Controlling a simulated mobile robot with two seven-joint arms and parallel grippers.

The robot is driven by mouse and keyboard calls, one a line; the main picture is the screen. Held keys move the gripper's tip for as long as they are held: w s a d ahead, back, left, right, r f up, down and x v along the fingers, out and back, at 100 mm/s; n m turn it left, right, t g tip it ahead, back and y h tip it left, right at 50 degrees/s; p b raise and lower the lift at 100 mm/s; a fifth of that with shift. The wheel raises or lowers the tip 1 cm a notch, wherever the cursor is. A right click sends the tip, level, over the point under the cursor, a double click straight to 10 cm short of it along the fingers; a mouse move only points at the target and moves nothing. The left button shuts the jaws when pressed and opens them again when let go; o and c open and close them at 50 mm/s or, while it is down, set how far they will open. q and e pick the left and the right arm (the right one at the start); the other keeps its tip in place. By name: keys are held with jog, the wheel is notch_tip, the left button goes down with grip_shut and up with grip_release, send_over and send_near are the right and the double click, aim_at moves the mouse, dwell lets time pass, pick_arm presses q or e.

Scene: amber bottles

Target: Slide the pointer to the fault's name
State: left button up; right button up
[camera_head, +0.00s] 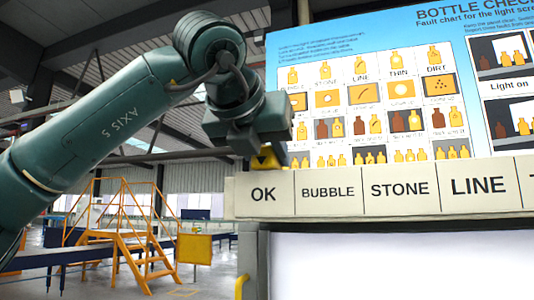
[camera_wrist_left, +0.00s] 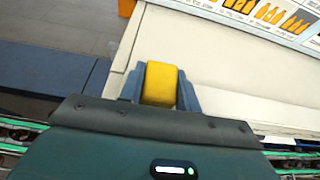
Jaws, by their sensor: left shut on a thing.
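The yellow pointer (camera_head: 264,163) sits on top of the name strip (camera_head: 264,208), above the OK label at the strip's left end. The strip's labels read OK, BUBBLE, STONE and LINE, with another cut off at the right edge. My left gripper (camera_head: 267,150) reaches down onto the pointer and is shut on it. In the left wrist view the yellow pointer (camera_wrist_left: 161,84) is between the two blue-grey fingers. The pointer's lower tip is small and partly hidden by the gripper. My right gripper is in neither view.
A fault chart (camera_head: 370,100) headed BOTTLE CHECK stands behind the strip, with bottle pictures. A pale lit panel (camera_head: 400,265) is below the strip. The strip's top is clear right of the pointer. Yellow steps (camera_head: 140,235) stand far back left.

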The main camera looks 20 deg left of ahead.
aim_at(327, 169)
pick_arm(q)
grip_shut()
jog(key=d, duration=0.9)
jog(key=shift+s, duration=0.15)
jog(key=o, duration=0.7)
grip_release()
jog(key=shift+s+r, duration=0.1)
jog(key=b+v, duration=0.1)
jog(key=v, duration=1.2)
